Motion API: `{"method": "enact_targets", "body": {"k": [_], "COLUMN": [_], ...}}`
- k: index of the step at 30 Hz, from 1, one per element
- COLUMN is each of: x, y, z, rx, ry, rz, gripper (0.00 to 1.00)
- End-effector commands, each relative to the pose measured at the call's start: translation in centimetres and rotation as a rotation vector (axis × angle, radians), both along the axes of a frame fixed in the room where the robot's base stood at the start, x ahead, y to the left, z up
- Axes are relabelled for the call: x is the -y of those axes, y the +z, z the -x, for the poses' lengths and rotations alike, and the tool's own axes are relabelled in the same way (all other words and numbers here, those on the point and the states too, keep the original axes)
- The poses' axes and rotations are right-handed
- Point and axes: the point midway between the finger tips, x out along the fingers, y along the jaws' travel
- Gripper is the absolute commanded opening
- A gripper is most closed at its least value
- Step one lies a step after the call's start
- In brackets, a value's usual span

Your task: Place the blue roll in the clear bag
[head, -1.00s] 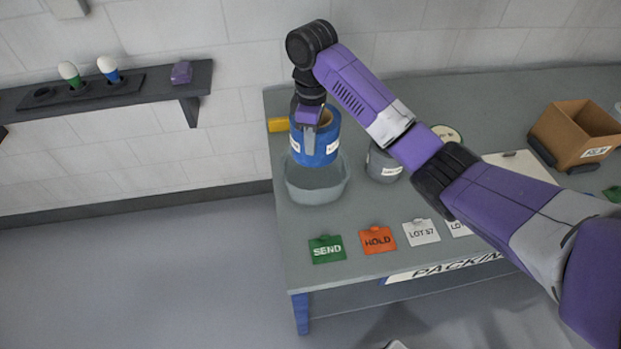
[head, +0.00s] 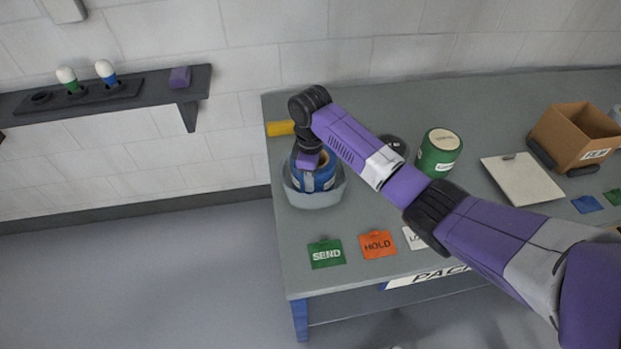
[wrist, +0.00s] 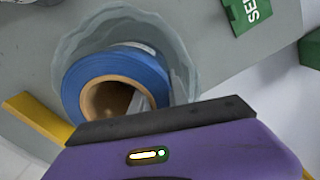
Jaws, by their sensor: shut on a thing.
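The blue roll (head: 324,179) with a white label stands upright inside the clear bag (head: 316,200), at the left end of the table. In the wrist view the blue roll (wrist: 150,68) shows its tan core, and the wavy rim of the clear bag (wrist: 182,52) runs around it. My gripper (head: 308,180) reaches down from above and is shut on the near side of the roll's wall. Whether the roll rests on the bag's bottom is hidden.
A green roll (head: 438,153) stands right of my arm. A yellow object (head: 280,128) lies behind the bag. SEND (head: 326,253) and HOLD (head: 377,245) cards lie in front. A cardboard box (head: 575,135) and a clipboard (head: 521,179) are at right.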

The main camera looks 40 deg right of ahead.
Motion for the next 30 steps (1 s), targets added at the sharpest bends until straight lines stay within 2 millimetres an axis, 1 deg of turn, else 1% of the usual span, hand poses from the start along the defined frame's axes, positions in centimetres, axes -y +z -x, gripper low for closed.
{"method": "enact_targets", "body": {"k": [13,14,15,16,17,26,30], "x": [0.08,0.03,0.03,0.03,0.03,0.04,0.03], "y": [-0.34,-0.45,-0.44,-0.44,-0.44,-0.35,0.51], "z": [-0.15,-0.04,-0.04,-0.04,-0.04,-0.04,-0.10], "rx": [0.006,0.002,0.002,0.001,0.001,0.002,0.003], "ry": [-0.001,-0.001,-0.001,-0.001,-0.001,-0.001,0.000], "rz": [0.001,0.000,0.000,0.000,0.000,0.001,0.001], "gripper": [0.00,0.26,0.34,0.40,0.42,0.42,0.42]}}
